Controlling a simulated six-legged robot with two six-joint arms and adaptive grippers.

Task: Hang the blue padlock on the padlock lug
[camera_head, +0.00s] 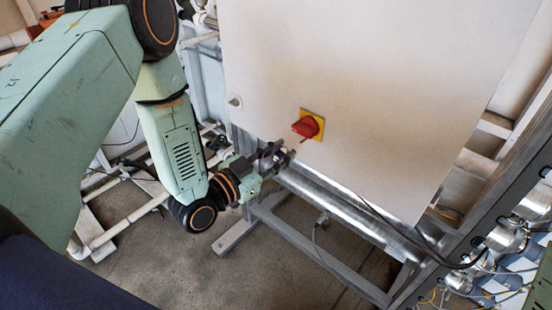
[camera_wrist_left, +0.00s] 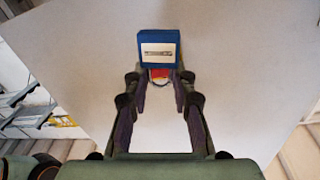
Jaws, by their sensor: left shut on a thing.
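My left gripper (camera_head: 277,155) is in front of the lower part of a white cabinet panel, below and left of a red rotary switch (camera_head: 305,126) on a yellow plate. In the left wrist view, the left gripper (camera_wrist_left: 161,78) is shut on the blue padlock (camera_wrist_left: 159,48), which has a pale label on its face. The padlock's body sits beyond the fingertips. A bit of red and yellow shows just below it, between the fingers. The padlock's blue body cannot be made out in the head view. I cannot make out the padlock lug. My right gripper is not in view.
The white cabinet panel (camera_head: 370,80) fills the upper middle. A small round knob (camera_head: 235,101) sits at its left edge. A metal frame (camera_head: 330,205) and a dark cable run below the panel. Pipes and cables (camera_head: 510,240) crowd the right.

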